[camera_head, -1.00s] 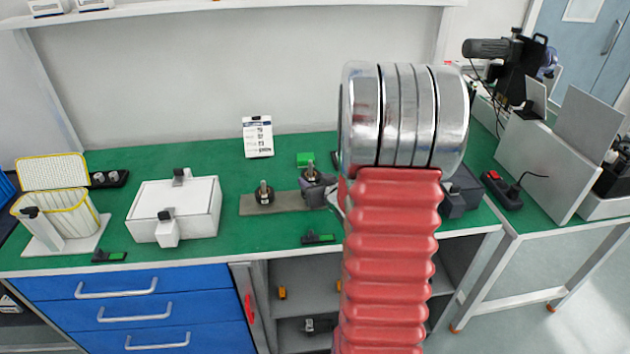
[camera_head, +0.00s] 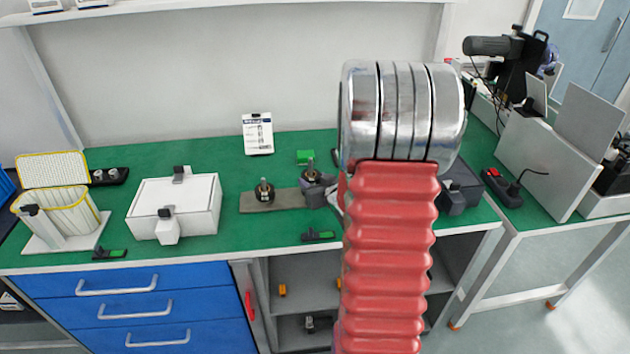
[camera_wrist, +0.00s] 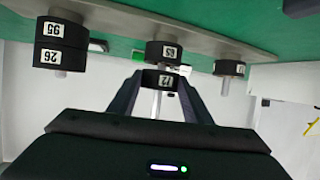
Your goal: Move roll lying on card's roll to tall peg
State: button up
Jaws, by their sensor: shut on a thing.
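A grey base plate (camera_head: 285,202) on the green bench bears upright pegs with black rolls. The left peg (camera_head: 264,186) has a roll low on it, and another roll (camera_head: 311,175) stands beside my gripper (camera_head: 328,193). The wrist view, tilted over, shows three pegs. The left one has two rolls (camera_wrist: 60,43), the right one a single roll (camera_wrist: 229,68). In the middle my gripper (camera_wrist: 158,88) is shut on a black roll (camera_wrist: 160,79); another roll (camera_wrist: 163,53) sits against the plate. I cannot tell whether the held roll is still around the peg. A white printed card (camera_head: 257,134) stands behind.
A white box (camera_head: 175,208) and a yellow-edged basket (camera_head: 58,214) stand at left. A green block (camera_head: 305,158) lies behind the plate and a small green-black piece (camera_head: 318,236) in front. My red arm hides the bench right of the plate.

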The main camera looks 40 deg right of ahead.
jog(key=shift+f, duration=0.4)
dwell(0.4)
jog(key=o, duration=1.2)
jog(key=shift+c, duration=0.2)
